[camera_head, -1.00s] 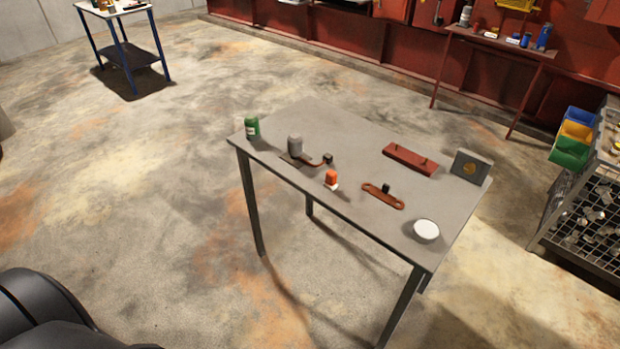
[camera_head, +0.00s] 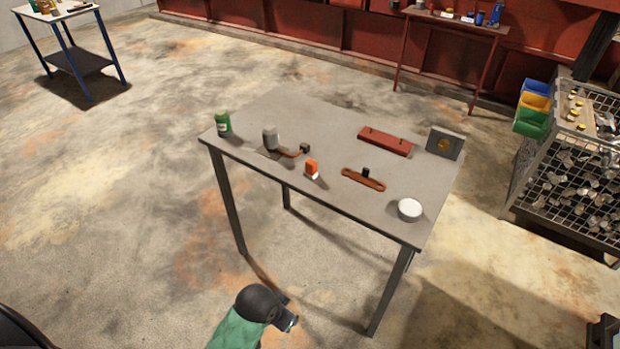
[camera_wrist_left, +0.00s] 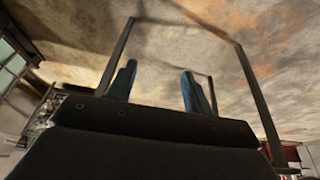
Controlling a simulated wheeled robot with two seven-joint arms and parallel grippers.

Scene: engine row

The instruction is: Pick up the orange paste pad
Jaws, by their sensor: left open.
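The orange paste pad (camera_head: 312,168), a small orange piece with a white lower part, stands near the front edge of the grey table (camera_head: 290,112). My left arm, with a green sleeve and black wrist, reaches in low before the table; its gripper (camera_head: 290,322) is well below and apart from the pad. In the left wrist view the two blue fingers of the left gripper (camera_wrist_left: 158,88) are spread with nothing between them. That view shows table legs and floor, not the pad.
On the table are a green can (camera_head: 223,123), a grey cylinder with a brown arm (camera_head: 270,138), a brown link (camera_head: 363,180), a red bar (camera_head: 385,141), a grey block (camera_head: 445,143) and a white round dish (camera_head: 410,209). A parts rack (camera_head: 575,180) stands at right.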

